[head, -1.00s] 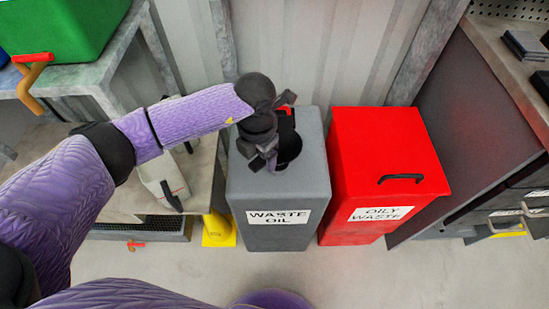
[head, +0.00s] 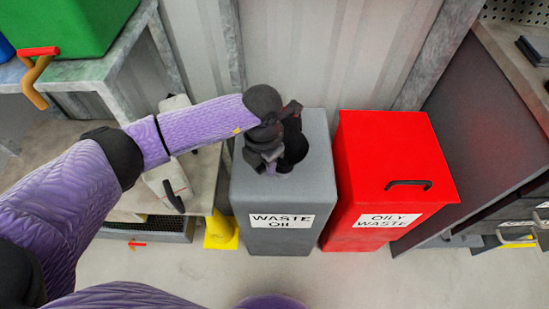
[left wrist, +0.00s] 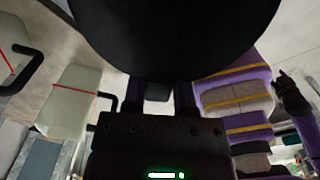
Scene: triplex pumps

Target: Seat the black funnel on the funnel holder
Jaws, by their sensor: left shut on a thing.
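My left gripper (head: 268,160) is over the top of the grey waste oil bin (head: 250,190). In the left wrist view, a large black rounded thing, which looks like the black funnel (left wrist: 175,35), fills the top middle just past my fingers. My left gripper (left wrist: 160,92) is shut on it. In the head view, dark parts merge, and I cannot tell whether the dark round shape beside the gripper is the funnel or the bin's opening. I cannot make out the funnel holder. A dark shape at the wrist view's right looks like my right gripper (left wrist: 290,95); its jaws are unclear.
A red oily waste bin (head: 390,165) stands close to the right of the grey bin. A bench (head: 205,185) with pale containers is on the left, with a yellow object (head: 221,232) on the floor beside it. A green bin (head: 75,25) is upper left. Front floor is mostly clear.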

